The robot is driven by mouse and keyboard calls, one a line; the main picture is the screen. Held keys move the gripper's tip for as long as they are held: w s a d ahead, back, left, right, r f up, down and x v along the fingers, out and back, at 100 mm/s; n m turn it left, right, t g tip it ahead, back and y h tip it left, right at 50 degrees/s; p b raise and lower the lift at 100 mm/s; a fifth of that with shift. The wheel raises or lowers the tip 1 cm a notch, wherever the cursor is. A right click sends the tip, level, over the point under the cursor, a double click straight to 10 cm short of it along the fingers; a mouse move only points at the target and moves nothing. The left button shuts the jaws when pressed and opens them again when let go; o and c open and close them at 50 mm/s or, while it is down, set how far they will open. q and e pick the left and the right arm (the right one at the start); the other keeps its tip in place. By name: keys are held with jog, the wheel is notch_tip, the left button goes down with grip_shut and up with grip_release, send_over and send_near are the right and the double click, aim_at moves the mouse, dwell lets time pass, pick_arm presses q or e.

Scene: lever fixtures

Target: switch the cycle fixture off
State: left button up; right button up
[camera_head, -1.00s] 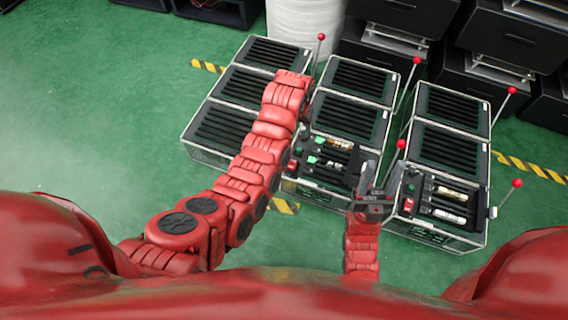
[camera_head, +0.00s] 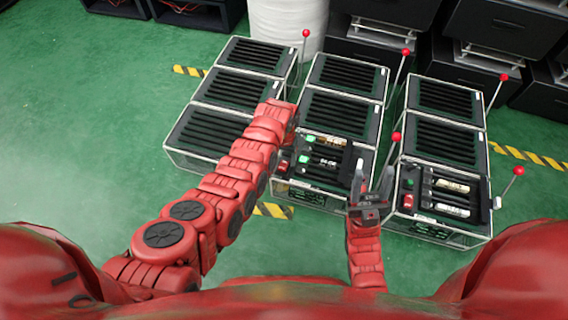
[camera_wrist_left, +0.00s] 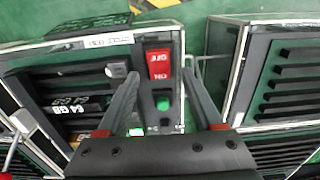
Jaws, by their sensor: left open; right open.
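Three long rows of black fixtures stand on the floor. The middle row's near unit (camera_head: 325,180) has a red switch (camera_head: 284,167), green buttons and a dark slotted panel. The left wrist view shows a red ON/OFF switch (camera_wrist_left: 158,65), upside down, with a green button (camera_wrist_left: 163,103) beside it. My left gripper (camera_wrist_left: 160,76) is open, its fingers on either side of the switch in the picture; contact cannot be told. In the head view it is hidden by my left arm. My right gripper (camera_head: 372,170) is open and empty near the middle and right rows. No readable label names the cycle fixture.
The right row's near unit (camera_head: 440,228) has its own red switch (camera_head: 408,201). Thin levers with red balls rise beside the rows, one (camera_head: 396,137) close to my right gripper. Black cabinets (camera_head: 510,40) and a white drum (camera_head: 287,22) stand behind. Green floor is clear at left.

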pick_arm(q)
jog(key=shift+f+b, duration=0.3)
jog(key=shift+f, duration=0.75)
jog(key=shift+r, duration=0.1)
grip_shut()
